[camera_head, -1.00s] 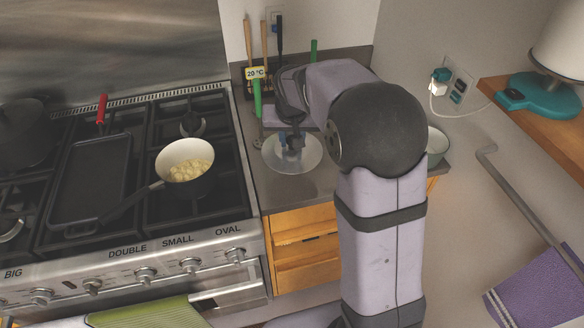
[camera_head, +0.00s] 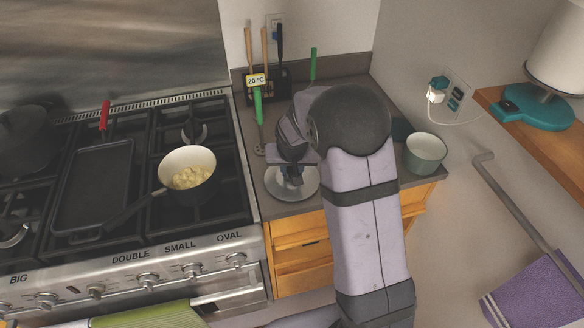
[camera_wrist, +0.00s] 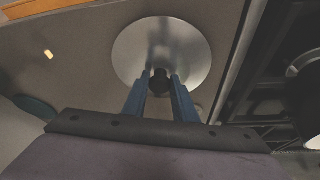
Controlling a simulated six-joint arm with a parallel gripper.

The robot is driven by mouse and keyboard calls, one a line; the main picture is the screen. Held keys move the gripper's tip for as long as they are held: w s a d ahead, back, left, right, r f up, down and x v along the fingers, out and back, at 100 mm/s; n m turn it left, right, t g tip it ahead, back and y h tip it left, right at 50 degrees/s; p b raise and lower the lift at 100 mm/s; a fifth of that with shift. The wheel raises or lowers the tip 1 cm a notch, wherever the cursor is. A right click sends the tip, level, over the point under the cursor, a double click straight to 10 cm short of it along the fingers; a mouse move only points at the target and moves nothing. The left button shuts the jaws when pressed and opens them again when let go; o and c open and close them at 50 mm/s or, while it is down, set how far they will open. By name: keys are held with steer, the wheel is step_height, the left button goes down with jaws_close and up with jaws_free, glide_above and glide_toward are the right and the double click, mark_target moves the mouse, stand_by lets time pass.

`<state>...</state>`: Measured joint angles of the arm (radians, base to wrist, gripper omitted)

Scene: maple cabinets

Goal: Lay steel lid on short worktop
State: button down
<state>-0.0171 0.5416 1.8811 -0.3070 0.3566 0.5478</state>
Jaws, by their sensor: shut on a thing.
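The steel lid (camera_head: 305,186) is a round, shiny disc at the front left part of the short worktop (camera_head: 330,195), beside the stove. In the wrist view the lid (camera_wrist: 180,38) shows with its dark knob between my fingers. My gripper (camera_head: 291,176) is shut on that knob, and it also shows in the wrist view (camera_wrist: 160,84). The lid looks about level and on or just above the worktop; I cannot tell whether it touches. My arm hides part of the worktop.
A pale green bowl (camera_head: 425,153) stands on the worktop's right side. A utensil rack (camera_head: 268,90) stands at the back. A pan with pale food (camera_head: 190,178) sits on the stove (camera_head: 225,200) to the left, its handle pointing front-left.

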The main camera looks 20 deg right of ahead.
steer(key=shift+f, duration=0.1)
steer(key=c, duration=1.4)
jaws_free()
steer(key=shift+c, duration=0.2)
steer(key=shift+s+r, duration=0.1)
steer(key=shift+r, duration=0.5)
steer(key=b+v, duration=0.2)
steer(key=v, duration=0.9)
steer(key=s+f+n+g, duration=0.1)
steer(key=s+f, duration=0.3)
steer(key=s, duration=0.8)
steer(key=s+f+n+g+y, duration=0.1)
steer(key=s+f, duration=0.4)
steer(key=s, duration=0.7)
steer(key=shift+a+n+g, duration=0.35)
steer(key=shift+n+g, duration=0.15)
steer(key=shift+g, duration=0.6)
